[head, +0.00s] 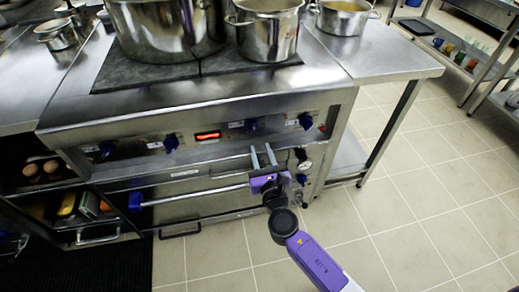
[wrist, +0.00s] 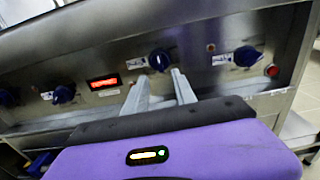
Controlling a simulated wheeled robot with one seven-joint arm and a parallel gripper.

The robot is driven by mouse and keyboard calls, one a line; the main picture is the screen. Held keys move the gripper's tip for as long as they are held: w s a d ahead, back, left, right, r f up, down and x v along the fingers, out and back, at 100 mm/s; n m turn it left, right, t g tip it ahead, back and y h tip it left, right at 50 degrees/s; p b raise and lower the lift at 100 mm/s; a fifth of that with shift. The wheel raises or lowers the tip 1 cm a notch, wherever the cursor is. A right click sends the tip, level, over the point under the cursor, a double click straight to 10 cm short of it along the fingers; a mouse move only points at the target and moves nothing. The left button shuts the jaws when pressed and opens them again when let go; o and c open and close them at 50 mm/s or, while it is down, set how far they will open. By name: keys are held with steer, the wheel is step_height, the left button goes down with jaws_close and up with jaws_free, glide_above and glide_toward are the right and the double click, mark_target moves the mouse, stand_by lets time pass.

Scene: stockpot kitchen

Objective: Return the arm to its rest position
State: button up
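My gripper (head: 263,157) is at the end of my purple arm, in front of the stove's (head: 200,112) steel front panel in the head view. Its two grey fingers stand apart with nothing between them. In the wrist view the open fingers (wrist: 160,88) point at the panel, just below a blue knob (wrist: 160,60). I cannot tell from these views whether the fingertips touch the panel.
A large pot (head: 165,30) and a smaller pot (head: 268,32) stand on the stove top. The oven handle (head: 195,195) juts out below the panel. A steel side table (head: 385,62) stands right. Tiled floor (head: 420,200) is open at the right.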

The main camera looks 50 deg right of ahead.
stand_by(0.3)
steer(key=s+a+r+m+t+y+p, duration=0.3)
steer(key=s+a+m+y, duration=0.5)
steer(key=a+m, duration=0.65)
steer(key=s+a+r+m+g+p, duration=0.1)
steer(key=s+r+m, duration=0.4)
steer(key=s, duration=0.3)
steer(key=s+a+r+m+g+y+p, duration=0.1)
steer(key=s+a+r+m+p, duration=0.1)
steer(key=s+r+m, duration=0.3)
steer(key=s+a+r+m+g+y+p, duration=0.1)
steer(key=s+r+m, duration=0.4)
steer(key=s, duration=0.6)
steer(key=shift+s+a+r+p, duration=0.25)
steer(key=shift+a+p, duration=0.5)
